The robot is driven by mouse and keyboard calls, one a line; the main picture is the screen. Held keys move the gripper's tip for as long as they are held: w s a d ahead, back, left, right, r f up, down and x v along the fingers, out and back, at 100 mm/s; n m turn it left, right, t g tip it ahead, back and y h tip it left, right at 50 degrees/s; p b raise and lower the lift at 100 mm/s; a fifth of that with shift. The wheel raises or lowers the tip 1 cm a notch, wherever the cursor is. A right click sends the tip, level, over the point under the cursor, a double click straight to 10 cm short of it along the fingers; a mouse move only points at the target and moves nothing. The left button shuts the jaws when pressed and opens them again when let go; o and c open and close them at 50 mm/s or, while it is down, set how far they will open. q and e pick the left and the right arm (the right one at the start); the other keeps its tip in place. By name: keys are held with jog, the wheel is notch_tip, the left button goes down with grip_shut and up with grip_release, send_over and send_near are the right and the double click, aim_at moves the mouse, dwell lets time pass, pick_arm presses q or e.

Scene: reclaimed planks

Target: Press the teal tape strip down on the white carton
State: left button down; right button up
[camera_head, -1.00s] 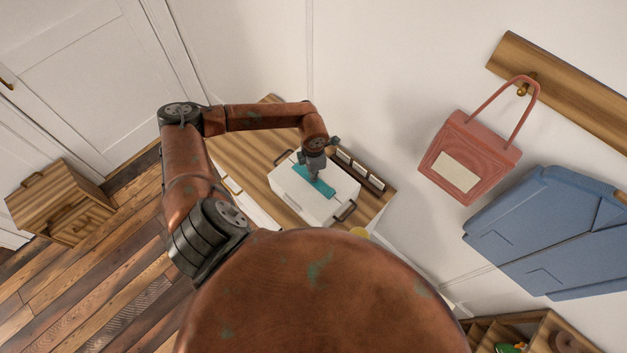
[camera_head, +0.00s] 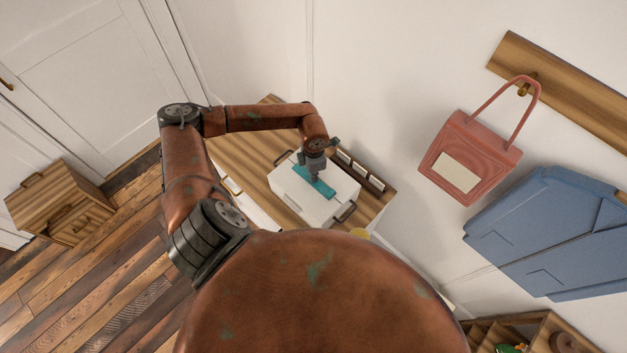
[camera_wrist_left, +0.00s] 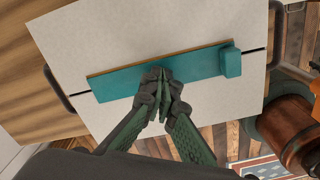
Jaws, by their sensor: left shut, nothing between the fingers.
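The white carton (camera_head: 314,208) sits on the wooden table, with a dark handle at each end. The teal tape strip (camera_head: 322,188) lies along its top. In the left wrist view the strip (camera_wrist_left: 198,66) runs over the dark seam of the carton (camera_wrist_left: 130,38), with a raised teal block at its right end. My left gripper (camera_head: 314,176) is shut and empty, pointing down at the strip. In the left wrist view its fingertips (camera_wrist_left: 158,74) are together over the strip's near edge, around mid-length; whether they touch it I cannot tell. My right gripper is not in view.
The wooden table (camera_head: 240,155) has bare room left of the carton. A row of small dark-framed pieces (camera_head: 358,169) stands along its wall side. A pink bag (camera_head: 470,155) hangs from a wall rail. A wooden drawer box (camera_head: 60,203) stands on the floor at left.

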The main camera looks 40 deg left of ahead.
pick_arm(q)
jog(key=shift+r+p, duration=1.65)
jog(key=shift+r, duration=1.8)
jog(key=shift+r, duration=0.1)
